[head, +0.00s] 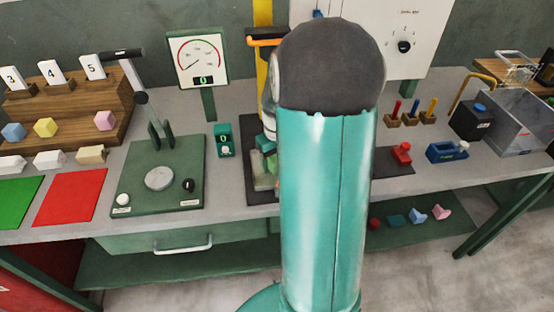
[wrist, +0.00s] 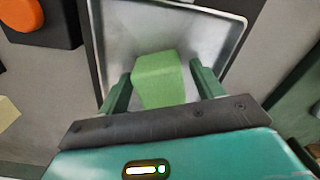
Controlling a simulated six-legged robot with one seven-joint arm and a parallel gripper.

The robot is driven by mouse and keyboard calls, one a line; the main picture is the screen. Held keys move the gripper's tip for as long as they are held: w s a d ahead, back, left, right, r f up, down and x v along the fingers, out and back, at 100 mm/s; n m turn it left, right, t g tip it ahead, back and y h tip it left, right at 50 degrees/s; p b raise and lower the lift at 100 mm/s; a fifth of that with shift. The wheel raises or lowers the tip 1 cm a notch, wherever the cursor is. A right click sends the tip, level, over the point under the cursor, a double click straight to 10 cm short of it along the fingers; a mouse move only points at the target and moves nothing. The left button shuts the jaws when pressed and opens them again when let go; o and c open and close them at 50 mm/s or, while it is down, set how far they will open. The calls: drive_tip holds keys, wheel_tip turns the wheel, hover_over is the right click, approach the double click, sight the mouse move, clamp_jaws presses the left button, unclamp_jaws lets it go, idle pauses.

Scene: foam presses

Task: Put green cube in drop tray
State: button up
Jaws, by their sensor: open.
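The green cube (wrist: 160,80) shows in the middle of the wrist view, over the inside of a pale metal tray (wrist: 225,25) with a raised rim. My gripper (wrist: 160,92) is open, with one dark green finger on each side of the cube. A small gap shows beside the right finger; contact at the left one is unclear. I cannot tell whether the cube rests on the tray floor. In the head view my arm hides most of this spot; a pale tray edge (head: 262,183) shows left of it.
A black block with an orange knob (wrist: 20,12) stands left of the tray in the wrist view. In the head view a green press plate (head: 160,175), a dial gauge (head: 198,60), a red piece (head: 402,152) and a clear bin (head: 520,120) stand on the grey bench.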

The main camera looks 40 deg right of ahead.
wheel_tip(320, 180, up, 12)
drive_tip(key=s+a+r+t, duration=0.2)
drive_tip(key=s+a, duration=0.1)
drive_tip(key=a, duration=0.6)
drive_tip(key=s+a+r+n+t, duration=0.1)
drive_tip(key=s+a, duration=0.3)
drive_tip(key=a, duration=0.5)
drive_tip(key=s+a+r+n+t, duration=0.1)
drive_tip(key=s+a+r+t, duration=0.1)
drive_tip(key=a, duration=0.7)
wheel_tip(320, 180, up, 2)
drive_tip(key=shift+s+t, duration=0.3)
drive_tip(key=shift+s, duration=0.5)
drive_tip(key=shift+d, duration=0.2)
